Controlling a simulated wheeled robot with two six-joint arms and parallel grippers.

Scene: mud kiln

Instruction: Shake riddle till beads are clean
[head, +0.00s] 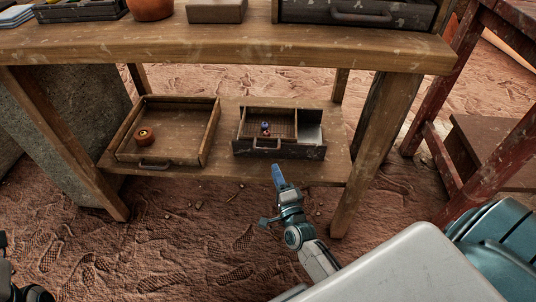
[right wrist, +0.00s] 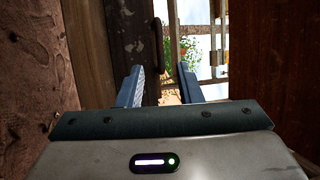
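A dark box (head: 290,152) with a front handle stands on the lower shelf. Its left part holds a brown mesh-like riddle (head: 284,124), and its right part is pale. One or more small dark blue and reddish beads (head: 265,128) lie on the mesh; they are too small to count. My right gripper (head: 278,172) is just in front of the box's front edge. In the right wrist view its two fingers (right wrist: 160,88) are apart with nothing between them. The box's dark front and handle (right wrist: 157,45) show beyond them. My left gripper's fingers do not show.
A shallow wooden tray (head: 208,135) with a small orange-brown round object (head: 144,136) stands left on the shelf (head: 215,172). The tabletop (head: 200,48) hangs above, and a table leg (head: 375,150) stands right. Shelf room lies between the trays.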

